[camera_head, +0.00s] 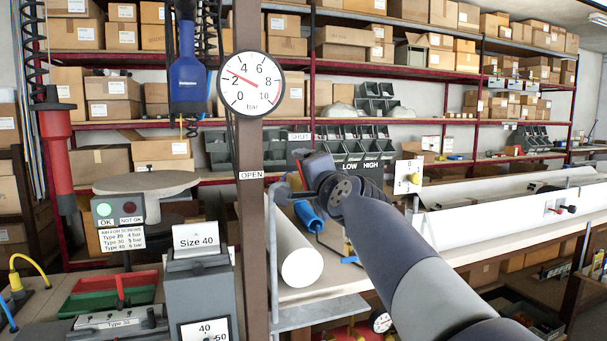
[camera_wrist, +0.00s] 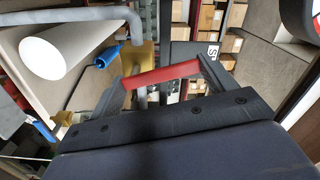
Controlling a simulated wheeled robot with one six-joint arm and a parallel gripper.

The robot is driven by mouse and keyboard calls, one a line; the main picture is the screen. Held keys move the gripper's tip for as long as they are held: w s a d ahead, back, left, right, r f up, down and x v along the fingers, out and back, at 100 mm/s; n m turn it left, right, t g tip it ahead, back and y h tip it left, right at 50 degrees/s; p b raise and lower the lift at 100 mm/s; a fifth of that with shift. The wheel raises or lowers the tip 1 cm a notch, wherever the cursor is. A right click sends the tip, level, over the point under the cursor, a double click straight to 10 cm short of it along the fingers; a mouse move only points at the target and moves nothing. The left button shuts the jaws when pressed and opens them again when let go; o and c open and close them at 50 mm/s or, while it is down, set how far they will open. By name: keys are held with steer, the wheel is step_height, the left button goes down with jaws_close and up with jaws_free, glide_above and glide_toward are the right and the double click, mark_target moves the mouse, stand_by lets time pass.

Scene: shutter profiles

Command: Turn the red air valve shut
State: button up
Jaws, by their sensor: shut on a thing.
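The red valve handle (camera_wrist: 160,75) is a flat red bar in the wrist view, with a brass-coloured valve body (camera_wrist: 143,58) and a grey pipe behind it. My gripper (camera_wrist: 161,77) is shut on the handle, with one dark finger at each end of the bar. In the head view my gripper (camera_head: 311,174) is beside the brown post, and it hides most of the valve. An OPEN label (camera_head: 251,175) is on the post and a SHUT label (camera_head: 299,136) is above and right of it.
The brown post (camera_head: 251,230) stands close to the left of my gripper. A white tube (camera_head: 301,262) and a blue part (camera_head: 308,216) lie below it on the bench. A blue tool (camera_head: 188,82) hangs at upper left. Shelves of boxes fill the back.

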steer(key=shift+w+d+f+m+p, duration=0.1)
steer(key=shift+d+f+m+p, duration=0.1)
steer(key=shift+m, duration=0.6)
steer(key=shift+w+d+f+m+p, duration=0.1)
steer(key=shift+d+m+p, duration=0.1)
steer(key=shift+m, duration=0.6)
steer(key=o, duration=1)
steer(key=shift+s, duration=0.15)
steer(key=o, duration=0.4)
steer(key=shift+r, duration=0.25)
steer(key=shift+c, duration=0.2)
steer(key=shift+s, duration=0.1)
steer(key=b+v, duration=0.1)
steer(key=v, duration=0.9)
steer(key=shift+s+d, duration=0.15)
steer(key=shift+s, duration=0.2)
steer(key=shift+w, duration=0.1)
